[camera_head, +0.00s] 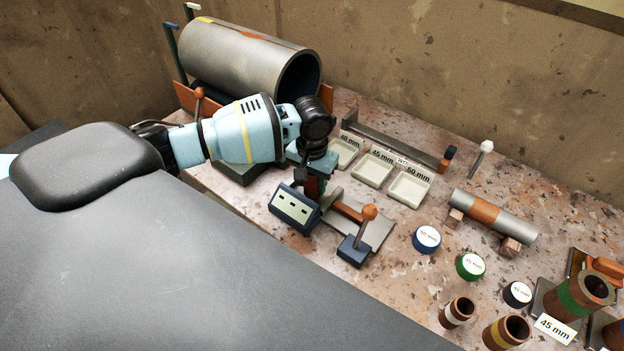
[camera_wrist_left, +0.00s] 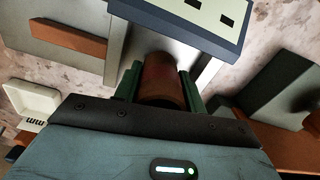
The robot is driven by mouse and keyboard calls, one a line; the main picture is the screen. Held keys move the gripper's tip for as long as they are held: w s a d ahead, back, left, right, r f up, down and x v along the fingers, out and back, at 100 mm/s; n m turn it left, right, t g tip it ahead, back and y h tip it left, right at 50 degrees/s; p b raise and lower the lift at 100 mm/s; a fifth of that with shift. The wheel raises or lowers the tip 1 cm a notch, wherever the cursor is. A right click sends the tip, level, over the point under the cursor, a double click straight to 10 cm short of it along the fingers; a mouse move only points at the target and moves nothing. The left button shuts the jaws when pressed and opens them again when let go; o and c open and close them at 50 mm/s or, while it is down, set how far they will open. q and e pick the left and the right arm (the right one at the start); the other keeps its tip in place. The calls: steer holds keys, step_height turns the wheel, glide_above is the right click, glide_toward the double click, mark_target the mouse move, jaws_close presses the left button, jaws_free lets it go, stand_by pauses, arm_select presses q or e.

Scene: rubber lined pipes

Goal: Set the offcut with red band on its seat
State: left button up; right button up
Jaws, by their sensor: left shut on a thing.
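My left gripper (camera_head: 314,186) points down at a blue-ended metal fixture (camera_head: 372,228) in the head view. In the left wrist view its green fingers (camera_wrist_left: 160,88) are shut on a reddish-brown cylindrical offcut (camera_wrist_left: 161,80). The offcut's far end is over or against the fixture's grey metal (camera_wrist_left: 155,32); I cannot tell whether it touches. Its band cannot be made out, and in the head view the gripper mostly hides it. My right gripper is not in view.
Labelled trays (camera_head: 408,189) stand behind and right. A banded pipe (camera_head: 490,215) lies on blocks. Blue (camera_head: 426,239), green (camera_head: 470,266) and black caps (camera_head: 517,294) and upright offcuts (camera_head: 457,312) stand to the right. A large pipe (camera_head: 250,60) lies behind. An orange-knobbed lever (camera_head: 368,213) rises close by.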

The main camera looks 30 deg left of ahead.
arm_select(q)
steer(key=shift+f, duration=0.1)
steer(key=o, duration=1.3)
steer(key=shift+c, duration=0.2)
